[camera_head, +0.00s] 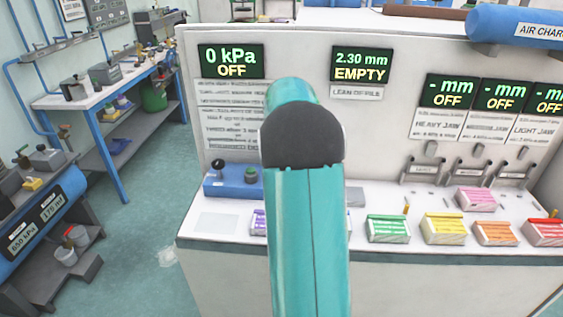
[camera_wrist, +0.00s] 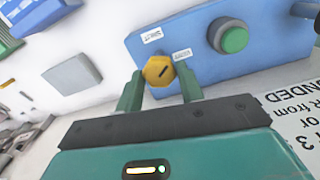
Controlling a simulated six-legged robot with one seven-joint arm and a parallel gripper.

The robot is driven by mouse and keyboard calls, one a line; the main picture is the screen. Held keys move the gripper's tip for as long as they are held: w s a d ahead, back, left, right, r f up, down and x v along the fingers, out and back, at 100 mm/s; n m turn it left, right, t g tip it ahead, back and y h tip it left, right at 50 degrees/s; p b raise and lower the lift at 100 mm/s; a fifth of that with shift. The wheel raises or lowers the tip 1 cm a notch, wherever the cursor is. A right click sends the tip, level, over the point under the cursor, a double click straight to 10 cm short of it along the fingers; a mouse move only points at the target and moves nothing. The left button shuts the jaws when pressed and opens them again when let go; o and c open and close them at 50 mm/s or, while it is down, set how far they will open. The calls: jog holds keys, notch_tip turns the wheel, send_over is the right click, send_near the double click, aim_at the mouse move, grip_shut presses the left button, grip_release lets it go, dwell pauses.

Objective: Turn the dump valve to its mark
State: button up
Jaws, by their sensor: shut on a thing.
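The dump valve is a yellow knob (camera_wrist: 157,70) with a dark slanted line on its face, seen in the wrist view at the lower edge of a blue panel (camera_wrist: 285,30). The line slants up to the right. Two small white labels (camera_wrist: 152,35) sit by the knob, too small to read. My gripper (camera_wrist: 159,84) is shut on the knob, one green finger on each side. In the head view the blue panel (camera_head: 224,189) shows left of my teal arm, which hides part of the bench; my fingers cannot be made out there.
A green button (camera_wrist: 233,39) sits on the same panel right of the knob. A display (camera_head: 231,61) above reads 0 kPa OFF; another (camera_head: 361,66) reads 2.30 mm EMPTY. Green (camera_head: 388,229) and yellow (camera_head: 445,229) blocks stand along the bench right of my arm.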

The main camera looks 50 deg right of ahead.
jog(key=m, duration=0.6)
dwell(0.5)
jog(key=o, duration=1)
jog(key=shift+r, duration=0.15)
notch_tip(320, 180, up, 14)
jog(key=shift+f, duration=0.2)
